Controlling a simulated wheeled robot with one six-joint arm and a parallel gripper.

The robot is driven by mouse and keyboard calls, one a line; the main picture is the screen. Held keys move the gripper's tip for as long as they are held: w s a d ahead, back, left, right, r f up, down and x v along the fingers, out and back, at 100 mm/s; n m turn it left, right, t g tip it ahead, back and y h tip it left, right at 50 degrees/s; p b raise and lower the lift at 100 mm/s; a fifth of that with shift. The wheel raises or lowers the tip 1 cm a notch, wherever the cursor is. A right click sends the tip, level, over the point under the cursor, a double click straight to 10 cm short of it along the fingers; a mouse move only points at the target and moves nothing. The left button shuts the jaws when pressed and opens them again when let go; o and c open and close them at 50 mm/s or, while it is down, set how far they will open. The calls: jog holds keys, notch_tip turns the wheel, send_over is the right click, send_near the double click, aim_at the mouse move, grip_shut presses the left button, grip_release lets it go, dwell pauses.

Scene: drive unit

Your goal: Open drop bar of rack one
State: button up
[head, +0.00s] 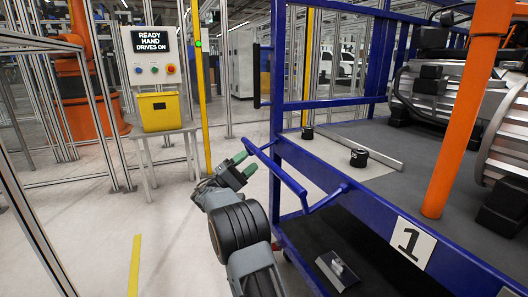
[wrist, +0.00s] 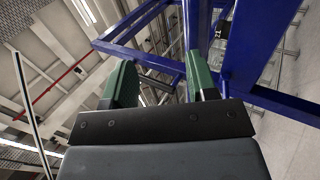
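Rack one is a blue frame (head: 455,262) on the right, marked by a white "1" plate (head: 411,241). A blue U-shaped bar (head: 284,178) juts out from its left end. An orange bar (head: 462,115) stands steeply tilted at the rack's front edge. I cannot tell for sure which is the drop bar. My gripper (head: 244,164) is by the outer left end of the U-shaped bar, its green fingers apart and empty. The wrist view shows the gap between the fingers (wrist: 160,78), with blue bars (wrist: 140,52) beyond. I cannot tell whether they touch.
Machined metal parts (head: 500,130) and black round pieces (head: 359,158) sit on the rack's grey deck. A control panel (head: 155,57) reads "READY HAND DRIVES ON", above a yellow box (head: 159,111). Fence posts and a yellow post (head: 202,90) stand behind.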

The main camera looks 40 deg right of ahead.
jog(key=shift+f+p+v, duration=0.15)
jog(key=shift+p+v, duration=0.05)
jog(key=shift+v, duration=0.95)
jog(key=shift+f+p+v, duration=0.15)
jog(key=shift+v, duration=1)
jog(key=shift+d, duration=0.15)
